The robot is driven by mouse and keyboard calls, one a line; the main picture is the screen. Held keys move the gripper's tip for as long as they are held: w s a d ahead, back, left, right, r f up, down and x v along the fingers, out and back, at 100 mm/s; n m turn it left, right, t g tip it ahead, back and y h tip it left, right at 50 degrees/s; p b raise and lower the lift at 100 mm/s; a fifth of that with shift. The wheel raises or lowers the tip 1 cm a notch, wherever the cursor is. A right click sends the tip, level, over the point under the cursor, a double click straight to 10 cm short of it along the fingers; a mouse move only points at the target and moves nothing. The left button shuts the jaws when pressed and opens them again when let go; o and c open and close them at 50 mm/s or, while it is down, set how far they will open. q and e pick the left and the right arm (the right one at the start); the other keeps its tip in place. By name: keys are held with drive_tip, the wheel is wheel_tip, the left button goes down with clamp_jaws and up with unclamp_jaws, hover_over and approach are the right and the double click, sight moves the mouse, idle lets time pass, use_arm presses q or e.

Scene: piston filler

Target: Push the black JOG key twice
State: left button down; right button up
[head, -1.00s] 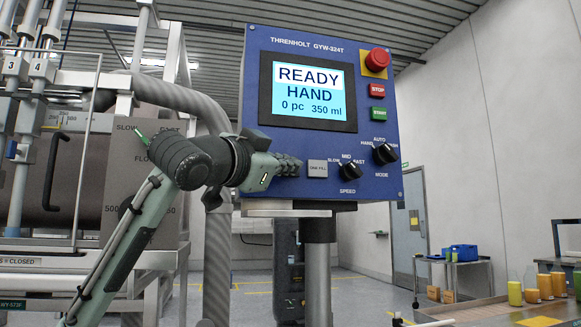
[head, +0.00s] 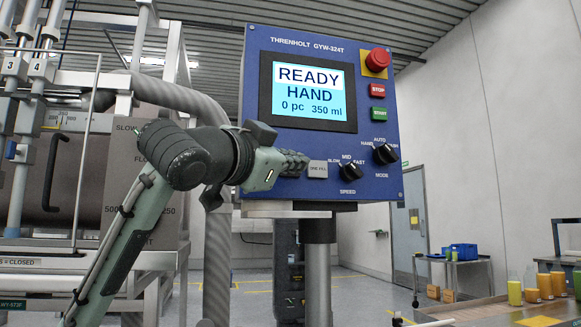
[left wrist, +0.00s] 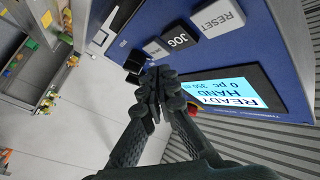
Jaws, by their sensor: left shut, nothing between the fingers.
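The control panel (head: 325,55) is blue, with a screen (head: 308,90) reading READY, HAND, 0 pc, 350 ml. The black JOG key (left wrist: 179,38) shows in the left wrist view between the grey RESET key (left wrist: 217,18) and a smaller grey key (left wrist: 154,48). In the head view my left gripper hides JOG and RESET. My left gripper (head: 300,161) is shut and empty, its tips close to the panel's lower part, just left of the ONE FILL key (head: 318,169). In the left wrist view its tips (left wrist: 163,80) appear below JOG; contact cannot be told.
The SPEED knob (head: 348,172) and MODE knob (head: 385,153) are right of the keys. The red emergency button (head: 377,59), STOP key (head: 377,90) and START key (head: 379,114) line the panel's right edge. Machine framing and a grey hose (head: 218,255) stand at left.

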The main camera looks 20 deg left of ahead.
use_arm(q)
drive_tip(key=shift+s+d, duration=0.7)
drive_tip(key=shift+s, duration=0.35)
idle(1.2)
